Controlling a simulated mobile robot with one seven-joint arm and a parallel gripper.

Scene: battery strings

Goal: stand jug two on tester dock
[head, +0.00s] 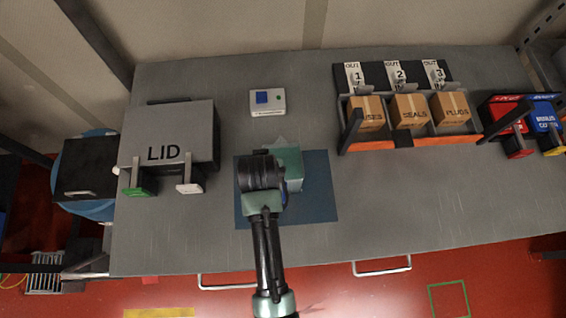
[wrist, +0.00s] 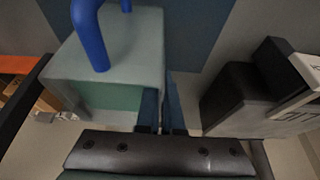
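A pale teal, box-shaped jug (head: 291,163) with a blue handle stands on the blue mat. I cannot read a number on it, so I cannot tell whether it is jug two. In the wrist view the jug (wrist: 115,60) fills the upper left, with its handle (wrist: 90,35) rising toward the camera. My gripper (wrist: 160,110) is low, right beside the jug; its fingers are mostly hidden and their gap is unclear. In the head view my arm covers the jug's left part. A small white device (head: 268,112) with a blue square, possibly the tester dock, lies behind the mat.
A grey case marked LID (head: 185,125) stands on the left, with green and white tabs in front. A rack (head: 410,142) with labelled boxes stands at the right back. Red and blue bins (head: 503,112) are at the far right. The blue mat (head: 320,205) has bare space.

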